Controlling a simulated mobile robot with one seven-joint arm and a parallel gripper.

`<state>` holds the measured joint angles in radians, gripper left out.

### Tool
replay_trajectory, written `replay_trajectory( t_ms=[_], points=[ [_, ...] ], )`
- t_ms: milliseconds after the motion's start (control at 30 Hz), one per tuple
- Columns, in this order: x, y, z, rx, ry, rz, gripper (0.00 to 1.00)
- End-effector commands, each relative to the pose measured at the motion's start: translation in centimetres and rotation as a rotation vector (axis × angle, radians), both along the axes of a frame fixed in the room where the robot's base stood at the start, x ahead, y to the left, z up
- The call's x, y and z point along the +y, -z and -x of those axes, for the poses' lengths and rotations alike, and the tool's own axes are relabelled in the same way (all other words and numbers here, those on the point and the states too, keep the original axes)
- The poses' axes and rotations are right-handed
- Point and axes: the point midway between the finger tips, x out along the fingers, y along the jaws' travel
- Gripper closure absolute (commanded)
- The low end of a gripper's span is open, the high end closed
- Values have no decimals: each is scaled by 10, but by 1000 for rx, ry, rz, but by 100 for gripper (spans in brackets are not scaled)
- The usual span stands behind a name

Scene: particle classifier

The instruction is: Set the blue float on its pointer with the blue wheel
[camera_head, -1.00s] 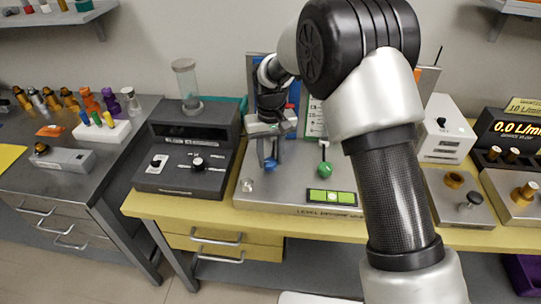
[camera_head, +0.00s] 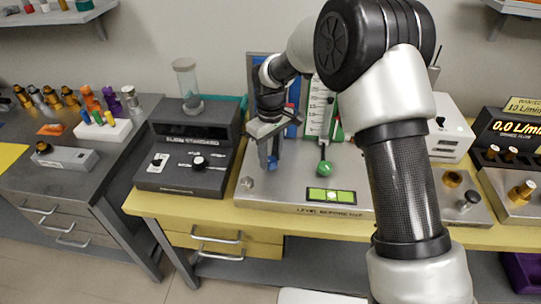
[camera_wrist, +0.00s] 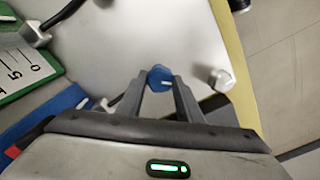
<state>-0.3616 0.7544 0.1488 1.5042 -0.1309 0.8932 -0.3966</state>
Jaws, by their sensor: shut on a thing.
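The blue wheel (camera_wrist: 159,77) sits between my two fingertips in the wrist view, and my gripper (camera_wrist: 160,84) is shut on it. In the head view my gripper (camera_head: 272,162) reaches down onto the blue wheel at the left of the metal base plate (camera_head: 253,194). The blue scale panel (camera_head: 292,122) stands behind, partly hidden by my wrist. A blue panel edge (camera_wrist: 50,122) shows in the wrist view. The blue float and its pointer cannot be made out.
A green wheel (camera_head: 324,168) stands to the right of my gripper, below the green scale panel (camera_head: 317,105). A green bubble level (camera_head: 331,196) is at the plate's front. A silver knob (camera_wrist: 220,79) is near the plate corner.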

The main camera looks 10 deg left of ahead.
Motion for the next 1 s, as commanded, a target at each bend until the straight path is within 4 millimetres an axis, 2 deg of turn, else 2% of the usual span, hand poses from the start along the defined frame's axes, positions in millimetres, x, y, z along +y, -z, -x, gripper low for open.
replay_trajectory(
  t_ms=[300, 333, 433, 767, 867, 1000],
  points=[
    [0, -1, -1, -3, -1, -2, 90],
    [0, -1, -1, -3, 0, -2, 66],
    [0, -1, -1, -3, 0, -2, 49],
    [0, -3, -1, -2, 0, -1, 49],
    [1, -12, -1, -4, 0, -2, 49],
    [0, -39, -1, -5, 1, -2, 49]
  ],
)
